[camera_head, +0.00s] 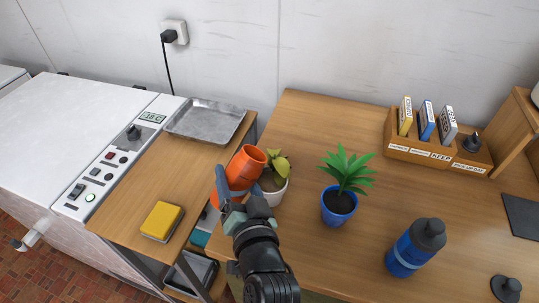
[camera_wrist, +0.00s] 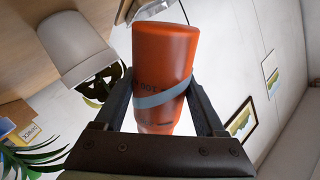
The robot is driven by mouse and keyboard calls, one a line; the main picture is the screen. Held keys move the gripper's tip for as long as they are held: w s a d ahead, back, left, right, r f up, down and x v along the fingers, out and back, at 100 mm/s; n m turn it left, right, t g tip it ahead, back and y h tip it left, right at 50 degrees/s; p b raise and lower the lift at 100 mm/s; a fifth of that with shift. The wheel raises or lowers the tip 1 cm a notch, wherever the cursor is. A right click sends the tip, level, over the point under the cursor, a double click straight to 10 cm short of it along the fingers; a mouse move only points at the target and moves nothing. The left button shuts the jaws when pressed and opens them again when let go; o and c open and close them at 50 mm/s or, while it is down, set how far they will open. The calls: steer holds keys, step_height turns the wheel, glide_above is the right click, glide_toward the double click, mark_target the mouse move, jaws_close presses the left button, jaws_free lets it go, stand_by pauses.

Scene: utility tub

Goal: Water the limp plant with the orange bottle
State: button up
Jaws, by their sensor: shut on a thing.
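The orange bottle (camera_head: 245,167) is tilted in my gripper (camera_head: 238,198), and its round upper end is beside the limp plant. The bottle also fills the middle of the wrist view (camera_wrist: 165,55), with a grey-blue band around it. My gripper (camera_wrist: 160,88) is shut on it. The limp plant (camera_head: 279,162) has drooping yellow-green leaves and stands in a white pot (camera_head: 273,193), just right of the bottle. In the wrist view the white pot (camera_wrist: 75,48) appears upside down at upper left. No water stream is visible.
A healthy plant in a blue pot (camera_head: 338,206) and a blue bottle (camera_head: 416,248) stand to the right. A wooden holder (camera_head: 398,149) with packets is at the back. On the left are a yellow sponge (camera_head: 162,220) and a metal tray (camera_head: 205,121).

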steer(key=shift+r+m+p, duration=0.4)
steer(key=shift+r+p, duration=0.15)
steer(key=shift+p, duration=0.15)
steer(key=shift+f, duration=0.1)
steer(key=shift+m+p, duration=0.4)
steer(key=shift+a+f+m+g+y+p, duration=0.15)
steer(key=shift+m+g+y+p, duration=0.25)
steer(key=shift+m, duration=0.3)
stand_by(1.7)
steer(key=shift+s+a+r+m+g+p, duration=0.1)
steer(key=shift+r+m+g+p, duration=0.2)
steer(key=shift+r+m+p, duration=1.25)
stand_by(2.8)
